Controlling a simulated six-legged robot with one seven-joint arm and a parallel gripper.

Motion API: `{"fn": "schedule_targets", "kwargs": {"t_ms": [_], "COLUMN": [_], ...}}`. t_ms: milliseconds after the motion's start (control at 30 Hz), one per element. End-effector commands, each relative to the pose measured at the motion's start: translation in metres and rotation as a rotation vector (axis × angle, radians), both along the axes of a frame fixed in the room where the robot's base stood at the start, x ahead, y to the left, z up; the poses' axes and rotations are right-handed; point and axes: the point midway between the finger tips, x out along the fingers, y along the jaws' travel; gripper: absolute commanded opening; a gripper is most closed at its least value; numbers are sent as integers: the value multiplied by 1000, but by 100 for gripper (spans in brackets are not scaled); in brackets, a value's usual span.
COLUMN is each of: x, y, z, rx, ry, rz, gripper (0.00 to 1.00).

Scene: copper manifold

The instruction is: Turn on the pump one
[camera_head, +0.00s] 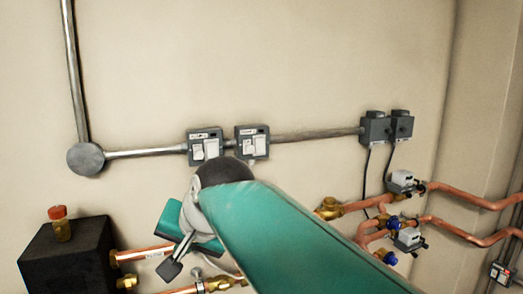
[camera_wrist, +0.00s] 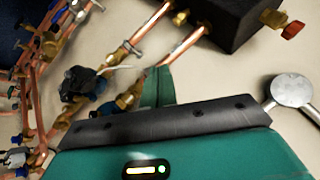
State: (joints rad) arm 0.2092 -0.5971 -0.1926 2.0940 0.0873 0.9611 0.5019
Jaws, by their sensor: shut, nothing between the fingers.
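Two grey switch boxes with white rockers sit side by side on the wall in the head view: the left switch box (camera_head: 205,147) and the right switch box (camera_head: 252,143). Their small labels are too blurred to read surely, so I cannot tell which is pump one's. The rocker positions are unclear. My gripper (camera_head: 171,268) is shut and empty, below and left of the boxes in the picture, pointing down and apart from them. My green arm covers the area below the right box. Neither switch box is clearly visible in the wrist view.
A round junction box (camera_head: 86,158) joins conduits at left. A black box (camera_head: 66,257) with a red-capped fitting (camera_head: 59,222) stands lower left. Copper pipes (camera_head: 470,196) and valves run lower right. Two dark wall boxes (camera_head: 387,128) hang at right. The wall above the switches is clear.

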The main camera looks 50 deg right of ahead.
Motion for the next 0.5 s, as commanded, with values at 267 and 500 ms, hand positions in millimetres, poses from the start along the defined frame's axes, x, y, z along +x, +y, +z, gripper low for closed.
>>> {"fn": "schedule_targets", "kwargs": {"t_ms": [267,500], "x": [-51,-77], "y": [-175,-207], "z": [146,177], "rx": [381,467], "ry": [-331,-428], "rz": [-760,-921], "gripper": [0,0]}}
